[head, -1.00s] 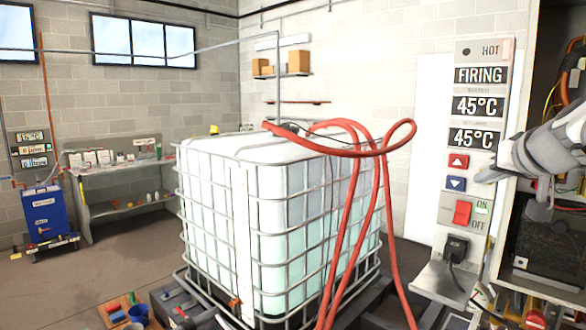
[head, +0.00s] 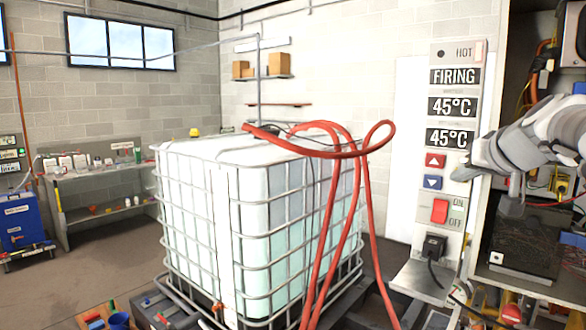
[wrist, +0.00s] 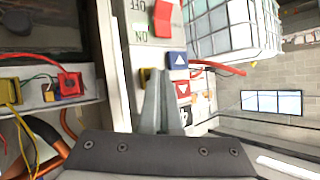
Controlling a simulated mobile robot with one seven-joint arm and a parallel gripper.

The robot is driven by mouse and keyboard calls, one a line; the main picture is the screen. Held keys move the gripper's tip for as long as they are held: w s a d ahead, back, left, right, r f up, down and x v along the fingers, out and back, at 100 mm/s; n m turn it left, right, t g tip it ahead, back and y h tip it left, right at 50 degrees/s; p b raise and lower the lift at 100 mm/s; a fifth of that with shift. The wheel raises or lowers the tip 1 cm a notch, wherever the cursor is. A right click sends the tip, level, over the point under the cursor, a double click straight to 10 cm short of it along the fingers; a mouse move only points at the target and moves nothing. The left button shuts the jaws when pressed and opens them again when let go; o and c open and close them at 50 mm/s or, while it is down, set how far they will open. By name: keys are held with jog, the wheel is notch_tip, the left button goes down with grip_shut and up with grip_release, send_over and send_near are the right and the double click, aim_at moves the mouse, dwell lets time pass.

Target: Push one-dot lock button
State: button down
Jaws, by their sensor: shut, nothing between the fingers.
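The tall heater control panel (head: 457,120) shows FIRING and two 45°C displays. Below them are a red up-arrow button (head: 435,161), a blue down-arrow button (head: 432,182) and a red ON/OFF switch (head: 440,211). My gripper (head: 458,174) is shut and empty, its tips at the panel's right side, level with the blue button. In the wrist view, the shut fingers (wrist: 158,74) point at the panel beside the blue button (wrist: 177,62). A small yellow part (wrist: 144,76) shows partly behind the fingertips. I cannot make out a button marked with one dot; contact is unclear.
An open heater cabinet (head: 535,278) with wires and fittings stands right of the panel. A caged white tank (head: 265,200) with looped red hoses (head: 372,230) stands to the left. A plug and cord (head: 435,245) hang below the switch.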

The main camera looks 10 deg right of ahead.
jog(key=shift+s+a, duration=0.45)
jog(key=shift+a, duration=0.1)
jog(key=shift+s+a+r+b, duration=0.15)
jog(key=shift+s+a+b, duration=0.45)
jog(key=shift+s+a, duration=1.5)
jog(key=shift+w+a, duration=0.1)
jog(key=s+a+f+n+g+y, duration=0.1)
jog(key=s+a+f+g+y, duration=0.1)
jog(key=a+f, duration=0.4)
jog(key=s+a+f+n+g+y, duration=0.1)
jog(key=s+a+f+n, duration=0.15)
jog(key=a+f, duration=0.4)
jog(key=s+a+f+n+g, duration=0.1)
jog(key=s+a+f+g, duration=0.2)
jog(key=s+a+f, duration=0.7)
jog(key=shift+s+f+g, duration=0.3)
jog(key=shift+s+f, duration=0.45)
jog(key=shift+n, duration=0.25)
